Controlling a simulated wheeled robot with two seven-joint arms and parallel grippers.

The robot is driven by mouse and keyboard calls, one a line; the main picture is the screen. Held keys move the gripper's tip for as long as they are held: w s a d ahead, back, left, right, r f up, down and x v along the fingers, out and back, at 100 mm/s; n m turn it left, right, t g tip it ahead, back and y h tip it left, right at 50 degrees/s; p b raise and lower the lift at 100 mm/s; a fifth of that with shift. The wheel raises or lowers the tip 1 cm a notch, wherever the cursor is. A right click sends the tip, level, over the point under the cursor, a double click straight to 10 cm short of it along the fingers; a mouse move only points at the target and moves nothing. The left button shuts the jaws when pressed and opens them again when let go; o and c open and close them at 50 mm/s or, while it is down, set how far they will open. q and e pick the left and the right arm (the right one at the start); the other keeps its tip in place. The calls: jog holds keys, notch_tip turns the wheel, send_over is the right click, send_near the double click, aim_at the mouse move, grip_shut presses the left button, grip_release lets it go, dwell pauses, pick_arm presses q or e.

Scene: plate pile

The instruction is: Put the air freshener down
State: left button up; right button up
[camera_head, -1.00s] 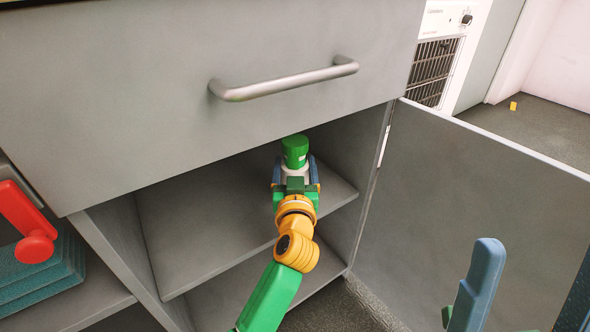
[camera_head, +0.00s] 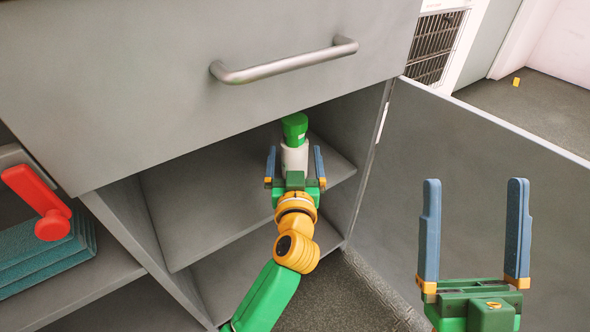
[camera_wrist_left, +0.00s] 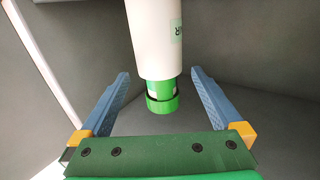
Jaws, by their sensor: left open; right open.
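The air freshener (camera_head: 294,160), a white can with a green cap, stands upright inside the open cabinet on the upper shelf (camera_head: 205,215). It also shows in the left wrist view (camera_wrist_left: 155,45), white body and green cap between the fingers. My left gripper (camera_head: 295,165) is open around the can, with a gap on each side of it. The can's base is hidden behind the gripper in the head view. My right gripper (camera_head: 474,190) is open and empty, in front of the cabinet door.
The open cabinet door (camera_head: 390,200) stands on the right. A drawer front with a metal handle (camera_head: 285,66) overhangs the shelf. On the left, a red object (camera_head: 40,200) lies by teal stacked items (camera_head: 45,262). The shelf left of the can is clear.

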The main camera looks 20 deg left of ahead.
pick_arm(q)
jog(key=p+v, duration=0.1)
jog(key=v, duration=0.2)
jog(key=shift+s+d, duration=0.1)
jog(key=shift+s, duration=0.1)
jog(key=s+d+r+m+t+h+p, duration=0.1)
jog(key=s+d+r+m+t+h, duration=0.45)
jog(key=s+r+h, duration=0.4)
jog(key=w+a+f+m+g, duration=0.1)
jog(key=a+f+g, duration=0.2)
jog(key=f+g, duration=0.2)
notch_tip(320, 180, down, 4)
jog(key=shift+a+r, duration=0.15)
jog(key=shift+a, duration=0.05)
pick_arm(e)
jog(key=w+f+g+h, duration=0.2)
jog(key=w+f+g, duration=0.1)
jog(key=f, duration=0.4)
jog(key=w+f+m+g+h, duration=0.1)
jog(key=w+f+g+h, duration=0.2)
jog(key=f+g, duration=0.2)
notch_tip(320, 180, down, 2)
jog(key=shift+w+d+f+m, duration=0.1)
jog(key=shift+w+d+m, duration=0.15)
jog(key=shift+d+m, duration=0.1)
pick_arm(q)
jog(key=shift+w, duration=0.1)
